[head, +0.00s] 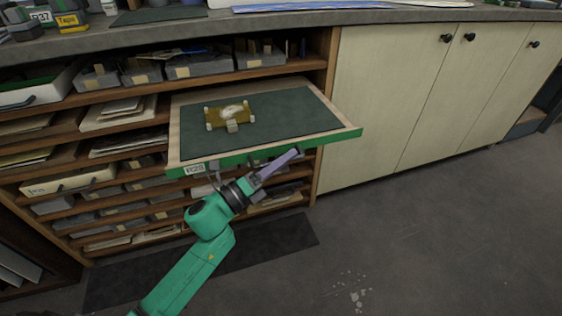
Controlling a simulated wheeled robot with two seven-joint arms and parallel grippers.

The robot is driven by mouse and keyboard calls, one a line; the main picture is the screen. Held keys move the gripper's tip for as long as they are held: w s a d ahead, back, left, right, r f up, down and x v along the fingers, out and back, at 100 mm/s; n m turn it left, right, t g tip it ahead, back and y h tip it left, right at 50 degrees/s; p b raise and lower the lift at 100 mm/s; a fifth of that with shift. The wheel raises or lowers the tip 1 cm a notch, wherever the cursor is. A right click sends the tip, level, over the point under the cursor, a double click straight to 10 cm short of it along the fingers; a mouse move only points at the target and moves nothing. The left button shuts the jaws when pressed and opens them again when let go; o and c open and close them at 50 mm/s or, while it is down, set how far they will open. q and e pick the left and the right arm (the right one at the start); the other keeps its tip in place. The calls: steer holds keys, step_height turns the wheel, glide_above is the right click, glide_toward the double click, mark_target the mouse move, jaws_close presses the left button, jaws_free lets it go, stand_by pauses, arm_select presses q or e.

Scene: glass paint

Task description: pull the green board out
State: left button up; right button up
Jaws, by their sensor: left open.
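The green board (305,114) is a flat panel with a green front edge, a pale wooden rim and a dark green top. It sticks out of the wooden shelf unit, and its back part is still within the shelf. A small brass-coloured piece with pale fittings (229,115) lies on it. My left gripper (290,157) is open, just below and in front of the board's front edge, near its middle. The purple finger is close to the edge; I cannot tell whether it touches. My right gripper is not in view.
The shelf unit (322,60) holds several grey bins, papers and boxes on the left. Pale cabinet doors with black knobs (400,90) stand to the right. A grey worktop (290,18) runs above. The floor (430,230) in front is clear, with a dark mat (270,243) below the shelves.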

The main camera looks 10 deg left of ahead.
arm_select(q)
steer(key=v, duration=1.4)
steer(key=shift+s+b, duration=0.2)
steer(key=shift+b, duration=0.15)
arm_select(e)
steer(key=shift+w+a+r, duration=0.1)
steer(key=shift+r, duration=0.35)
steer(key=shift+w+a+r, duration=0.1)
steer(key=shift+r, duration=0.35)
arm_select(q)
steer(key=shift+a+f, duration=0.15)
